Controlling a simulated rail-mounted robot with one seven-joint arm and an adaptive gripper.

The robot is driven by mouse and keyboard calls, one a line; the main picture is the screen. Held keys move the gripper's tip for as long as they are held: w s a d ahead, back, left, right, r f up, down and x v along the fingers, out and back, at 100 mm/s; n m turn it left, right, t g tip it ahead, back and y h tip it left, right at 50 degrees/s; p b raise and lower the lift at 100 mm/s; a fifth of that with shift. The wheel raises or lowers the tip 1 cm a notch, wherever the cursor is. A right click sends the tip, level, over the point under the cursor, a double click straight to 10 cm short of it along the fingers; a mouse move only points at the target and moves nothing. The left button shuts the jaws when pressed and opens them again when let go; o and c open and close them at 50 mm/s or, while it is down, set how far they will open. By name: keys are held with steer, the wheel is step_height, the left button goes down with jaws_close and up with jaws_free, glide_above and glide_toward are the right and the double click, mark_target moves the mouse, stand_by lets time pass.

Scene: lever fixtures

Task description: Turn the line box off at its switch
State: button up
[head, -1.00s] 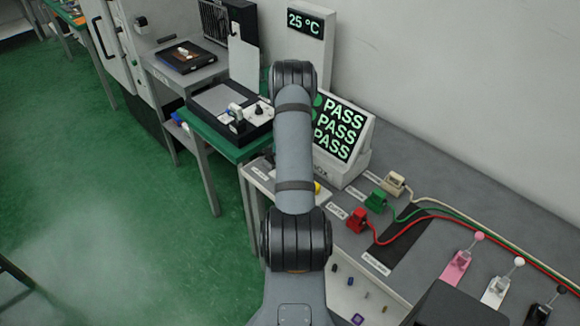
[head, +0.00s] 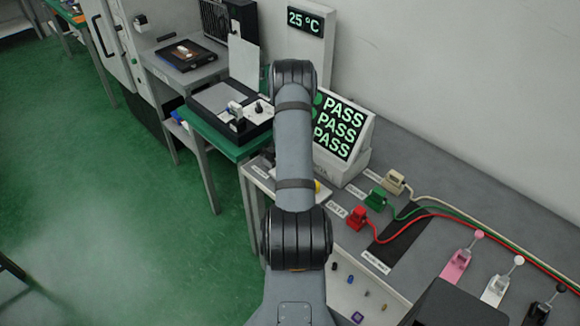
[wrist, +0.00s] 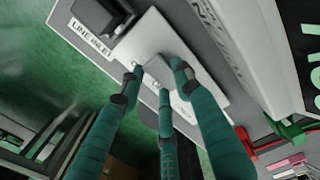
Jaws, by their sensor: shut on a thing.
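The line box (wrist: 150,34) shows in the wrist view as a pale plate beside a label beginning LINE (wrist: 90,38). A small grey lever-like piece, seemingly its switch (wrist: 157,68), stands on the plate between my fingertips. My gripper (wrist: 158,76) has teal fingers with dark joints, and they are closed around this piece. The fingertips partly cover it, so its exact position is unclear. In the head view my arm hides the gripper and most of the box; only a label (head: 262,172) shows at the bench's left end.
A display reading PASS (head: 338,128) stands just behind my arm. Red (head: 357,218), green (head: 376,198) and cream (head: 393,182) plugs with cables lie to the right. Pink (head: 456,265), white (head: 495,288) and black levers are farther right. Small loose parts lie near the front edge.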

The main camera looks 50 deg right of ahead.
steer(key=shift+c, duration=0.6)
steer(key=shift+w+d+f+g, duration=0.1)
steer(key=shift+w+g, duration=0.2)
steer(key=shift+g, duration=0.7)
steer(key=shift+d+f+g+b, duration=0.1)
steer(key=shift+f+g+b, duration=0.05)
steer(key=shift+g+b, duration=0.5)
steer(key=shift+w, duration=0.1)
steer(key=shift+b, duration=0.45)
steer(key=shift+r+g+y, duration=0.2)
steer(key=shift+g+y, duration=0.05)
steer(key=shift+y, duration=0.05)
steer(key=o, duration=1.2)
steer(key=shift+c, duration=0.2)
